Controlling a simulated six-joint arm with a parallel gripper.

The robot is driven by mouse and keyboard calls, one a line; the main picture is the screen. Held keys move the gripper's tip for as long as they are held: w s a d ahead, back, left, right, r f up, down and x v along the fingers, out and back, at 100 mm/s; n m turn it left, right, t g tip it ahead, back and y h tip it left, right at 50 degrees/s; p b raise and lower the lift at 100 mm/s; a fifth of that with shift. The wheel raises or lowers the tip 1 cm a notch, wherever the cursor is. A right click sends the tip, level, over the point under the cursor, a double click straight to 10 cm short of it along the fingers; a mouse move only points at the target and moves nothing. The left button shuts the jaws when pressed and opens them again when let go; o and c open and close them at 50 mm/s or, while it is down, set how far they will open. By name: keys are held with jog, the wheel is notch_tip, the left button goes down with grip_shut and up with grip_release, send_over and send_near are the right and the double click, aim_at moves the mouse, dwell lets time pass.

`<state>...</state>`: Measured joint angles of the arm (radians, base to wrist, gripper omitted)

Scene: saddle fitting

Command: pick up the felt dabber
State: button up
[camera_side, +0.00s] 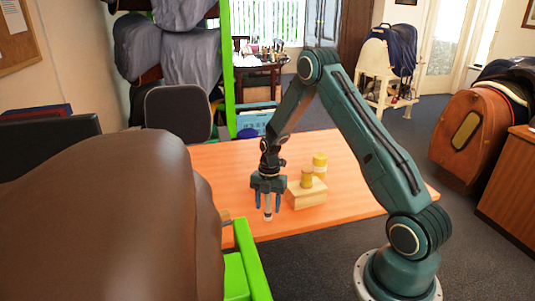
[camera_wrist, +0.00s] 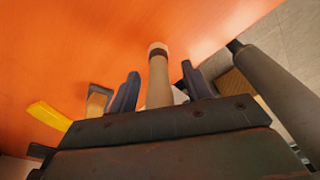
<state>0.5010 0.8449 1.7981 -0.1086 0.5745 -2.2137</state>
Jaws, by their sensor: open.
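The felt dabber is a slim beige stick with a dark band and a pale tip. In the wrist view the dabber (camera_wrist: 158,82) lies between the two dark fingers of my gripper (camera_wrist: 160,72), with a gap visible on each side. In the side view my open gripper (camera_side: 268,204) points down over the near part of the orange table (camera_side: 350,200). The pale end of the dabber (camera_side: 268,213) shows between and below the fingertips. Its other end is hidden by the gripper. I cannot tell whether the dabber touches the table.
A wooden block (camera_side: 307,198) stands just right of my gripper, with a yellow-brown cylinder (camera_side: 307,178) at it. A yellow jar (camera_side: 320,165) is behind. A large brown saddle (camera_side: 110,220) on a green frame (camera_side: 252,262) fills the left foreground. The table's right part is clear.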

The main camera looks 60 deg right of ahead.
dwell(0.4)
grip_shut()
jog(key=shift+r, duration=0.2)
notch_tip(320, 180, up, 20)
jog(key=shift+f, duration=0.15)
dwell(0.6)
dwell(0.4)
